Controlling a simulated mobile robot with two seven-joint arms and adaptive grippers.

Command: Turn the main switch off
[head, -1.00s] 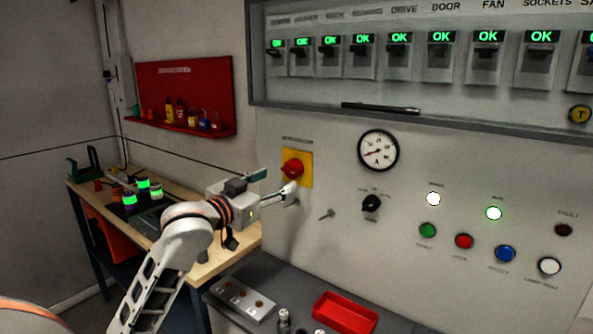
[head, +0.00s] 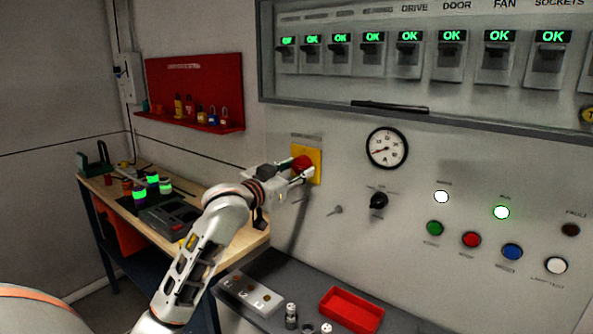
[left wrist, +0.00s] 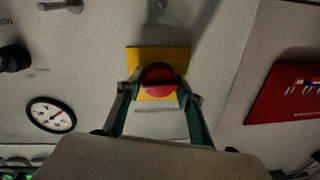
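The main switch is a red knob (head: 301,164) on a yellow plate (head: 314,152) on the grey panel. In the left wrist view the red knob (left wrist: 159,78) sits in front of the yellow plate (left wrist: 148,54). My left gripper (head: 298,170) is at the switch, with one finger on each side of the knob. In the left wrist view its fingers (left wrist: 161,92) stand apart and straddle the knob; small gaps seem to show, though contact is hard to tell. My right gripper is not in view.
A round gauge (head: 387,148) and a black selector (head: 378,201) are right of the switch. A small metal peg (head: 335,210) sticks out below it. A red lock board (head: 196,92) hangs at left above the workbench (head: 208,262). A red tray (head: 349,309) lies below.

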